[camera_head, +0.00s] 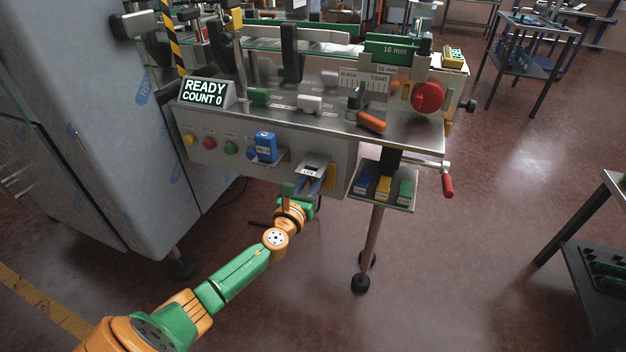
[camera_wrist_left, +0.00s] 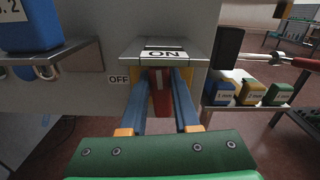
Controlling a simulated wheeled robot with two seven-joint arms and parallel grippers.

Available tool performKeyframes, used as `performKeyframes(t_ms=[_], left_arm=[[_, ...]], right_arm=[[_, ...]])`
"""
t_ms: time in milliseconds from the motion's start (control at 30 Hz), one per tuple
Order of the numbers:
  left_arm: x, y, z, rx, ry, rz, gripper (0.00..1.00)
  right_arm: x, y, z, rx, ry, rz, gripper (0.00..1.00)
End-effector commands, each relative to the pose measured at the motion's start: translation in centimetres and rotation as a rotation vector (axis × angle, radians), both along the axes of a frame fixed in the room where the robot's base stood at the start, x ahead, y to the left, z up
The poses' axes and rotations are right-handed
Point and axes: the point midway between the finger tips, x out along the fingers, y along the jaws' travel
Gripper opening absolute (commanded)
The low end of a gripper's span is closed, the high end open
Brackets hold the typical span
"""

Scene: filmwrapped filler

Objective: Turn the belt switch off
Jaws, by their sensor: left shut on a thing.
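The belt switch sits under a small metal hood (camera_head: 313,165) on the front panel of the machine. In the left wrist view the hood (camera_wrist_left: 165,48) carries an "ON" label, and an "OFF" label (camera_wrist_left: 118,79) is on the panel to its left. The red switch lever (camera_wrist_left: 160,92) points down below the hood. My left gripper (camera_head: 312,184) reaches up under the hood. In the wrist view its two blue fingers (camera_wrist_left: 160,78) are shut on the lever, one on each side. The top of the lever is hidden by the hood. My right gripper is not in view.
A blue block (camera_head: 265,147) rests on a small bracket left of the hood. Yellow, red and green buttons (camera_head: 210,143) are further left. A tray (camera_head: 408,206) with blue, yellow and green blocks and a red-handled crank (camera_head: 448,186) are to the right. The display (camera_head: 205,92) reads "READY COUNT 0".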

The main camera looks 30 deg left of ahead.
Motion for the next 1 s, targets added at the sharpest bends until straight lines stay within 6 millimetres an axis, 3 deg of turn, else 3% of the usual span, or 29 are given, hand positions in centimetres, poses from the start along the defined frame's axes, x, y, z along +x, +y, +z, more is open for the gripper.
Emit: performKeyframes(t_ms=[1000], left_arm=[[-0.4,1.3,-1.2,-0.918,-0.218,0.002,0.0]], right_arm=[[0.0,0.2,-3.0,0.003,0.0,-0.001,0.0]])
